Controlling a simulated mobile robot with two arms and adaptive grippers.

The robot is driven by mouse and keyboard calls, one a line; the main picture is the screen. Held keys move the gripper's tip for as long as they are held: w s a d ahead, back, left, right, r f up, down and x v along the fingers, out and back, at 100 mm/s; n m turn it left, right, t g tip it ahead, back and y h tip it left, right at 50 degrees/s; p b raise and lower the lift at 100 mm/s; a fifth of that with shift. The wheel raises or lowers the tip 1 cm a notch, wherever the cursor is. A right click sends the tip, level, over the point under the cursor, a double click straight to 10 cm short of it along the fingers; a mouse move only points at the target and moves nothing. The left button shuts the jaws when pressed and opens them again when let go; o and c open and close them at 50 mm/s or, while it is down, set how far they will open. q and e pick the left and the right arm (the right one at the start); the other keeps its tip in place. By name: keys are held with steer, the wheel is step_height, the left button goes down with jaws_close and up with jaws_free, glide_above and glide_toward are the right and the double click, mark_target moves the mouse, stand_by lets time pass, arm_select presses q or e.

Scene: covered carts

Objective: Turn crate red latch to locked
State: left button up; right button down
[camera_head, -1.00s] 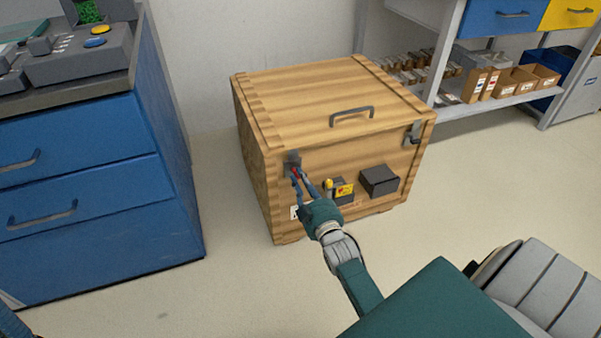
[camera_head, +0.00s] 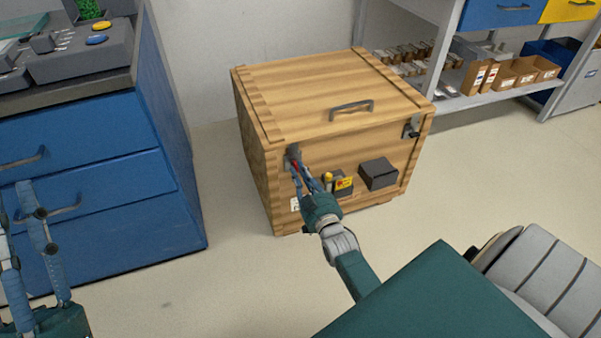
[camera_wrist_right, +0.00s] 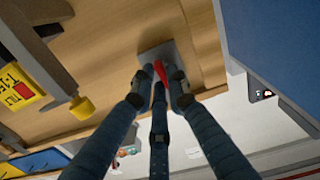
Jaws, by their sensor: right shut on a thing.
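The wooden crate (camera_head: 330,92) stands on the floor with its lid closed. The red latch (camera_head: 295,165) is on a grey plate at the upper left of its front. In the right wrist view the red latch (camera_wrist_right: 161,70) points down from the plate, slightly slanted, with its end between my fingertips. My right gripper (camera_head: 297,173) is shut on it; it also shows in the right wrist view (camera_wrist_right: 161,86). The fingers hide part of the latch. My left gripper (camera_head: 14,203) is at the lower left, fingers apart, empty, away from the crate.
A black box (camera_head: 379,173) and a yellow-labelled part with a yellow knob (camera_head: 328,177) stick out of the crate's front, close right of my fingers. A dark latch (camera_head: 411,131) is at the upper right. A blue cabinet (camera_head: 95,190) stands left; floor between is clear.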

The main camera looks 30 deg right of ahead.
steer(key=c, duration=1.7)
jaws_free()
steer(key=v, duration=1.2)
steer(key=shift+a, duration=0.1)
